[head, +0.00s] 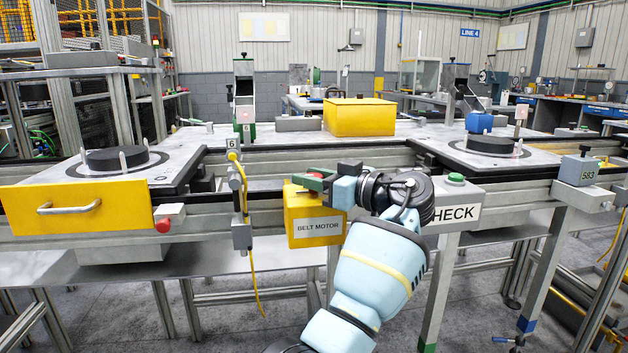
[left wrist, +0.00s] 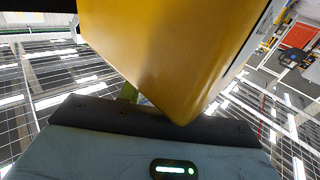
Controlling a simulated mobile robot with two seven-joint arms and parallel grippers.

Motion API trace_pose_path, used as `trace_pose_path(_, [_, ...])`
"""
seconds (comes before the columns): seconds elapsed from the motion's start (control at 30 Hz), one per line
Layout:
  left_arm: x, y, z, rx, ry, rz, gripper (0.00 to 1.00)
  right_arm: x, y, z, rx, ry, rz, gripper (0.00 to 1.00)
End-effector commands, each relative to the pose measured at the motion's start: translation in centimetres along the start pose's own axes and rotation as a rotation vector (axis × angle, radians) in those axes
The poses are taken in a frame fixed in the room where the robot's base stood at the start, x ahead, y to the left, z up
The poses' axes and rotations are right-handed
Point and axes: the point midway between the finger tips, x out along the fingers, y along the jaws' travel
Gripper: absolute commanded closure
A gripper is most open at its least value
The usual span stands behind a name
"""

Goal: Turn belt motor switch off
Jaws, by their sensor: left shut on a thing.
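The belt motor box (head: 318,228) is a yellow box with a white "BELT MOTOR" label, at the front of the conveyor frame in the head view. Its yellow side (left wrist: 175,55) fills the upper middle of the left wrist view. My left gripper (head: 322,183) is at the top of this box, shut on the belt motor switch. Only small green and red parts show at the fingers, and the gripper hides most of the switch, so I cannot tell its position. My right gripper is not in view.
A grey "CHECK" post (head: 455,205) with a green button stands just right of my left arm. A yellow drawer (head: 78,208) and a red knob (head: 163,225) are at left. Pallets with black discs (head: 118,160) sit on the conveyor. A yellow cable hangs left of the box.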

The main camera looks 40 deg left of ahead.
Motion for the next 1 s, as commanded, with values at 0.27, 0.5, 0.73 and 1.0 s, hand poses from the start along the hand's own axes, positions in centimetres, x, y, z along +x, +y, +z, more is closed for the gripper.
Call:
trace_pose_path(0.27, [0.1,0.0,-0.1,-0.002,0.001,0.0,0.53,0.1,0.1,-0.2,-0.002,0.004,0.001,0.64])
trace_pose_path(0.5, [0.0,0.0,-0.1,-0.001,0.0,0.001,0.47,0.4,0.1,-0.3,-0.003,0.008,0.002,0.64])
trace_pose_path(0.73, [-1.3,0.1,-0.1,-0.001,0.0,0.004,0.47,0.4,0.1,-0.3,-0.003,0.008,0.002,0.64])
trace_pose_path(1.0, [-5.5,0.0,-0.1,-0.001,0.001,0.002,0.47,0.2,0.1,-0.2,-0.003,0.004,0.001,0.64])
